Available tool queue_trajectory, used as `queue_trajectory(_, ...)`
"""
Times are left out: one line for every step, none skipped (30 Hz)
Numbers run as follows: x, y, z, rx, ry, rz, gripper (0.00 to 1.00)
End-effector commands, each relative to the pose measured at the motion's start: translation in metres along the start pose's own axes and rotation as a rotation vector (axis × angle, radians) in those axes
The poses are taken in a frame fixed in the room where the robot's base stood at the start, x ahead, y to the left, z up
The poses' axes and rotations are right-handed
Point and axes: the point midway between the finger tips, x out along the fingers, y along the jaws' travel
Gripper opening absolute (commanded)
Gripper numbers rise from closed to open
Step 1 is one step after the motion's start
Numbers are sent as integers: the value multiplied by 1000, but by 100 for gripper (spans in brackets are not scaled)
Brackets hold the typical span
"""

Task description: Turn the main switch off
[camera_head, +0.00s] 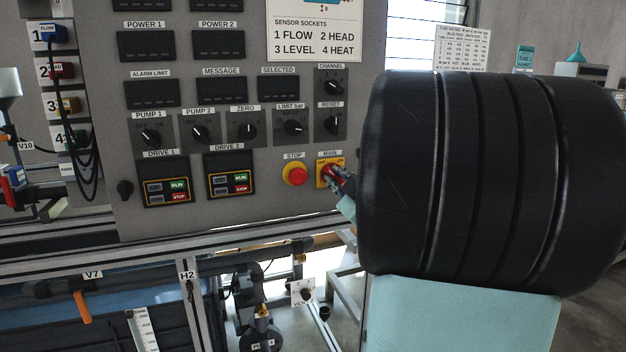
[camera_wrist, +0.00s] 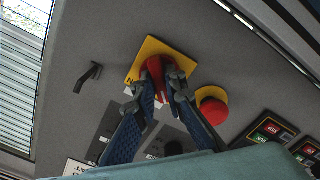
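The main switch is a red knob (camera_head: 328,172) on a yellow plate (camera_head: 321,181) at the lower right of the grey control panel, under a MAIN label. In the wrist view the red knob (camera_wrist: 157,70) on its yellow plate (camera_wrist: 150,52) lies between my gripper's fingertips (camera_wrist: 160,83). The fingers close in on both sides of the knob and appear to grip it. The head view shows only the tip of my gripper (camera_head: 343,183) at the switch; my dark arm hides the rest. The knob's exact angle is hard to tell.
A red stop button (camera_head: 295,174) on a yellow base sits just left of the switch, close to my fingers in the wrist view (camera_wrist: 212,110). A black handle (camera_wrist: 88,76) sticks out from the panel. Drive buttons (camera_head: 231,174) and several knobs fill the panel.

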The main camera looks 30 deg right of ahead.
Motion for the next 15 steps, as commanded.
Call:
queue_trajectory(0, 0, 0, 2, -2, -1, 15)
queue_trajectory(0, 0, 0, 2, -2, -1, 18)
queue_trajectory(0, 0, 0, 2, -2, -1, 22)
queue_trajectory(0, 0, 0, 3, -1, -1, 26)
queue_trajectory(0, 0, 0, 3, -1, -1, 29)
queue_trajectory(0, 0, 0, 3, -1, -1, 31)
queue_trajectory(0, 0, 0, 3, -1, -1, 31)
queue_trajectory(0, 0, 0, 3, -1, -1, 31)
queue_trajectory(0, 0, 0, 3, -1, 0, 31)
queue_trajectory(0, 0, 0, 3, -1, 0, 31)
queue_trajectory(0, 0, 0, 4, -1, 0, 31)
queue_trajectory(0, 0, 0, 4, -1, 0, 31)
queue_trajectory(0, 0, 0, 4, -1, 0, 31)
queue_trajectory(-1, 0, 0, 3, -1, 0, 31)
queue_trajectory(-3, 0, 0, 3, -1, 0, 31)
